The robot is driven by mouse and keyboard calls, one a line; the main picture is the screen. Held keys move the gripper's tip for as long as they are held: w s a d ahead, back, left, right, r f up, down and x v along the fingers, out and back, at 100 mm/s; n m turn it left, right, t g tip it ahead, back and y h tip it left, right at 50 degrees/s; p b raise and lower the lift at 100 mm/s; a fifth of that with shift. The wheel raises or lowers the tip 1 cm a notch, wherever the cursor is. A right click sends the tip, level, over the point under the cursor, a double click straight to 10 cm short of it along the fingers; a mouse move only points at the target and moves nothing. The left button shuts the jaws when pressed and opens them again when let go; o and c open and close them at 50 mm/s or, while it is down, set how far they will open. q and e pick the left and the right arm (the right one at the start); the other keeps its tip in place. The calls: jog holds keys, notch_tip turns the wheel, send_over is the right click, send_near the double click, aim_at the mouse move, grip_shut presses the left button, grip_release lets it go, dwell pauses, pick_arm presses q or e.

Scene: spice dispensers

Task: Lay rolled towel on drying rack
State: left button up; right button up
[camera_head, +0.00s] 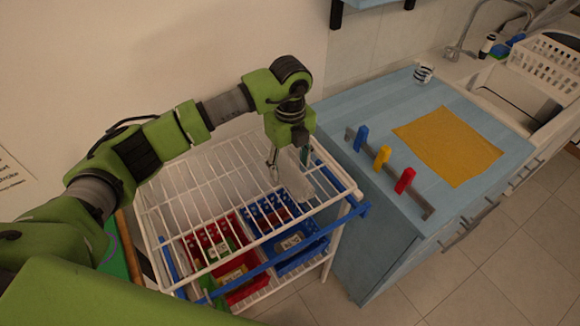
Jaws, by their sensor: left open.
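The drying rack (172,191) is a white wire rack with blue rails, standing at the centre-left against the wall. A pale, whitish roll, which looks like the rolled towel (297,180), lies at the rack's right part, on or just above the wires. My left gripper (287,168) points down over it, open, with one finger at the left of the roll and the other partly hidden on its right. I cannot tell whether the fingers touch the roll. My right gripper is not in view.
Red bins (243,287) and blue bins (303,251) sit on the rack's lower shelf. A blue counter (479,113) to the right holds a yellow cloth (447,146), a mug (423,72) and a rail with coloured clips (382,157). The rack's left top is clear.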

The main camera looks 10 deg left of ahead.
aim_at(290, 169)
pick_arm(q)
notch_tip(290, 169, up, 11)
jog(key=b, duration=0.3)
jog(key=shift+f, duration=0.15)
dwell(0.3)
